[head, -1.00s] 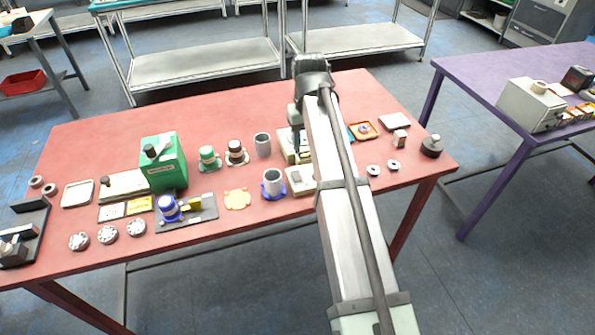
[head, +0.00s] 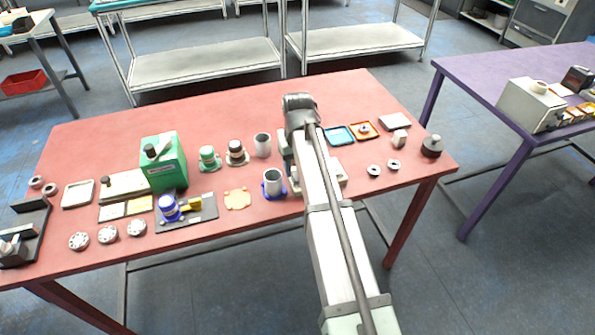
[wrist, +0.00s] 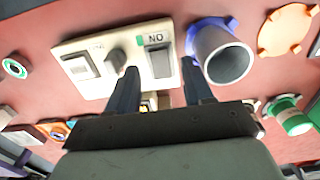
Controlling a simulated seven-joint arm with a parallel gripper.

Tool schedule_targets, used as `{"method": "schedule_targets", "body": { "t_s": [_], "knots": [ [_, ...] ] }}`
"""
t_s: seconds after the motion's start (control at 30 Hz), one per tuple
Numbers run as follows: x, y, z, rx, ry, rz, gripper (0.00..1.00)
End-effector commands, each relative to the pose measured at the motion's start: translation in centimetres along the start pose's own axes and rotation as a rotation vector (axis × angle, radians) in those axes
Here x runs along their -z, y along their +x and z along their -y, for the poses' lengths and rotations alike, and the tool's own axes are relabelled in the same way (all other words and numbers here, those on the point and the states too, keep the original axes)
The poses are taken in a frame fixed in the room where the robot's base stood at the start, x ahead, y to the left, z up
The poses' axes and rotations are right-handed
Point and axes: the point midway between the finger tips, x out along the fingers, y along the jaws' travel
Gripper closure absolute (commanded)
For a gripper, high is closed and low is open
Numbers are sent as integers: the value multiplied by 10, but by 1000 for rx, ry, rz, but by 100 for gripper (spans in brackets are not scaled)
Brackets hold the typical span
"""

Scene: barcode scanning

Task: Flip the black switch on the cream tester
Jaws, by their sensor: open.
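The cream tester (wrist: 88,90) fills the upper middle of the wrist view. It carries a black rocker switch (wrist: 160,62) beside a "NO" label and a green mark, a dark knob (wrist: 117,62) and a pale square button (wrist: 80,66). My gripper (wrist: 160,68) is open and empty, with its fingers on either side of the black switch in the picture. I cannot tell whether they touch the panel.
A grey cup in a blue holder (head: 272,183) stands close to the tester, and also shows in the wrist view (wrist: 222,58). A blue tray (head: 339,136) and an orange tray (head: 363,130) lie beyond my arm. A green box (head: 165,163) stands farther left.

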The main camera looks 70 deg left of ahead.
Motion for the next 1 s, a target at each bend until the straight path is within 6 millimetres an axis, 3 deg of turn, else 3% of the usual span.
{"method": "schedule_targets", "body": {
  "t_s": [0.23, 0.6, 1.0],
  "knots": [
    [0, 20, 0, 0, 0, 0, 49],
    [0, 23, 0, 0, 0, -1, 50],
    [0, 23, 0, 0, 0, -1, 88]
  ]
}}
